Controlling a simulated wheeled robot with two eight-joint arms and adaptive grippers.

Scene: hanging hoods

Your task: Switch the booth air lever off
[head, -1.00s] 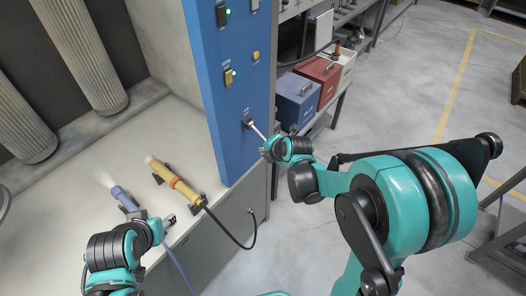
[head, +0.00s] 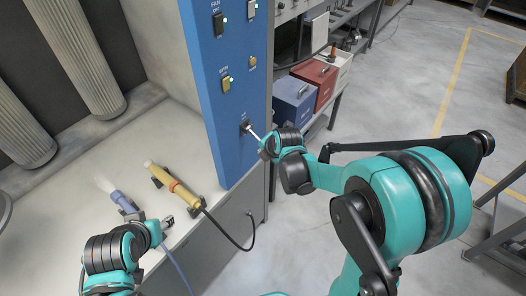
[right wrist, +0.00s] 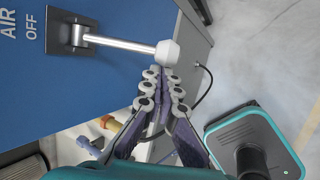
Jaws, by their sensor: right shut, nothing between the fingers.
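The booth air lever (head: 254,134) sticks out from the low part of the blue panel (head: 235,158). In the right wrist view its metal rod (right wrist: 120,43) leaves a dark square mount and ends in a white knob (right wrist: 168,53). The words AIR and OFF are printed beside the mount. My right gripper (right wrist: 162,78) is shut and empty, with its fingertips right at the knob; I cannot tell whether they touch. In the head view that gripper (head: 264,150) is at the lever's outer end. My left gripper (head: 167,224) hangs over the bench's front edge, away from the lever.
A yellow tool (head: 175,186) and a blue tool (head: 122,201) rest on the bench (head: 95,165). Bins (head: 293,100) stand on a shelf behind my right arm.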

